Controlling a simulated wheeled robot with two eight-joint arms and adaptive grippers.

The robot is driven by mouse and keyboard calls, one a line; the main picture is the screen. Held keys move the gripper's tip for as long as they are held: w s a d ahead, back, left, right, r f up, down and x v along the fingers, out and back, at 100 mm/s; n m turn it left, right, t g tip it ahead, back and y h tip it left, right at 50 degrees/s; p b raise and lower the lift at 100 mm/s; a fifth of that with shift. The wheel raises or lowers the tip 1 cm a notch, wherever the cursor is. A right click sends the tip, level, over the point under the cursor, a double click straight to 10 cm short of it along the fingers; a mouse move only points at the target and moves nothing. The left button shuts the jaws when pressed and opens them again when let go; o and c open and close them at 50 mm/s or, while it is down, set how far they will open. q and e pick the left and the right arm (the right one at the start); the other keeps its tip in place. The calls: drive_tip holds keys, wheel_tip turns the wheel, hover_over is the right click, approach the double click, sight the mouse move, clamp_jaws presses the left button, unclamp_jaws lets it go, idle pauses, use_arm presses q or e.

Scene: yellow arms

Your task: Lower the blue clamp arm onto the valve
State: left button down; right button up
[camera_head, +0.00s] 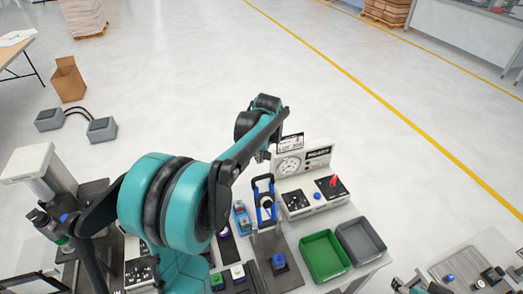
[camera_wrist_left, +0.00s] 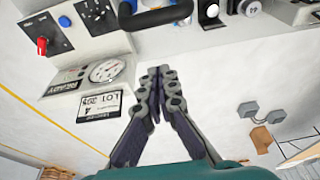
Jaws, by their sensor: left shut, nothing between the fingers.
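The blue clamp arm (camera_head: 256,192) stands raised, as an upright frame with a black grip bar, at the middle of the bench. Its black bar and blue ends show at the top edge of the left wrist view (camera_wrist_left: 155,17). A blue block (camera_head: 279,261), perhaps the valve, sits on the dark plate in front of the clamp. My left gripper (camera_wrist_left: 158,74) is shut and empty, apart from the clamp bar. In the head view my left gripper (camera_head: 262,155) is small and partly hidden, just behind the clamp arm.
A gauge panel (camera_head: 303,160) and a control box with a red lever (camera_head: 333,181) stand right of the clamp. A green bin (camera_head: 324,256) and a grey bin (camera_head: 361,242) are at the bench's right. A blue item (camera_head: 241,217) lies left of the clamp.

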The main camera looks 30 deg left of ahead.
use_arm(q)
drive_tip(key=shift+s+d+f, duration=1.1)
drive_tip(key=shift+d, duration=0.1)
drive_tip(key=shift+d, duration=0.2)
